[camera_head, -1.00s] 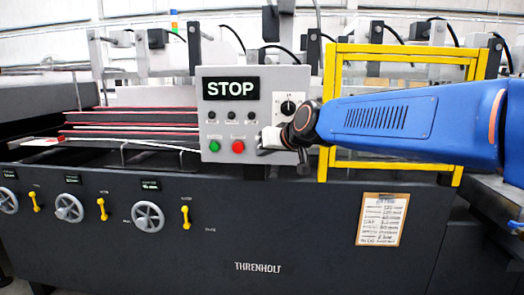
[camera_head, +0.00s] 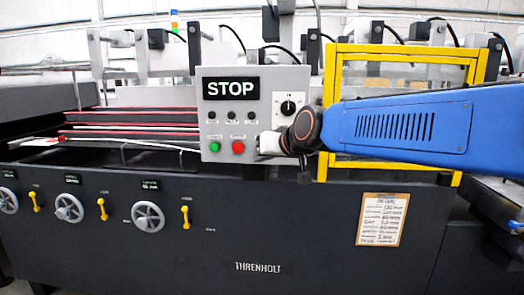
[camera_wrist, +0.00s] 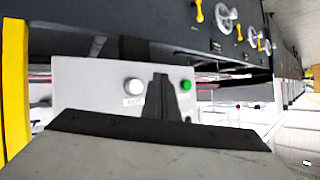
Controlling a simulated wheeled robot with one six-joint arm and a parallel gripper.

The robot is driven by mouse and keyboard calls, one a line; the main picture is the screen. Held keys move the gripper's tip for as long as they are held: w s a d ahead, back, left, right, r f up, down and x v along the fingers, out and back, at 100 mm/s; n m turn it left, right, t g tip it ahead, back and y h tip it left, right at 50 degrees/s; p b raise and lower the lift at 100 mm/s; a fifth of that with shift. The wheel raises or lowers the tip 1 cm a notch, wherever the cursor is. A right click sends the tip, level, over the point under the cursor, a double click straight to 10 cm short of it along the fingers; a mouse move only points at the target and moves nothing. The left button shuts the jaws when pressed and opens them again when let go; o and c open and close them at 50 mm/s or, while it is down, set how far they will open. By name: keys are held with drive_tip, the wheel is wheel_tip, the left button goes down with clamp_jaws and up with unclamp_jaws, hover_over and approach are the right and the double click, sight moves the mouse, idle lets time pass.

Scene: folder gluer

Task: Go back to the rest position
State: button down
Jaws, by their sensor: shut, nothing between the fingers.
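My gripper (camera_head: 262,146) is in front of the lower right of the grey control panel (camera_head: 266,110), near the red button (camera_head: 238,147). Whether it touches the panel I cannot tell. The wrist view shows its dark fingers (camera_wrist: 165,95) closed together with nothing between them, against the panel (camera_wrist: 85,75). The green button (camera_wrist: 186,85) and a pale round button (camera_wrist: 134,87) show there; the fingers hide part of the panel. The panel's sign (camera_head: 231,87) reads STOP.
A yellow guard frame (camera_head: 334,85) stands right of the panel, behind my blue arm. The dark machine front (camera_head: 300,230) has handwheels (camera_head: 148,216), yellow levers (camera_head: 186,217) and a paper sheet (camera_head: 382,219). Red-edged belts (camera_head: 130,126) run at the left.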

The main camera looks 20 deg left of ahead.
idle(0.4)
drive_tip(key=s+d+f+m+h, duration=0.1)
drive_tip(key=s+d+f+h, duration=0.15)
drive_tip(key=d, duration=0.85)
drive_tip(key=s+d+f+m+h, duration=0.15)
drive_tip(key=d+f, duration=0.25)
drive_tip(key=d, duration=0.7)
drive_tip(key=s+d+f+m+h, duration=0.1)
drive_tip(key=s+d+f, duration=0.2)
drive_tip(key=d, duration=0.8)
drive_tip(key=s+d+f+m+g+h, duration=0.1)
drive_tip(key=s+d+f+m+h, duration=0.1)
drive_tip(key=s+d+f, duration=0.5)
drive_tip(key=s+d+f+m+g+h, duration=0.1)
drive_tip(key=s+d+f+m+h, duration=0.1)
drive_tip(key=s+d+f, duration=0.6)
drive_tip(key=s+d, duration=0.6)
drive_tip(key=shift+f+g, duration=0.15)
drive_tip(key=shift+g, duration=0.25)
drive_tip(key=shift+a, duration=0.15)
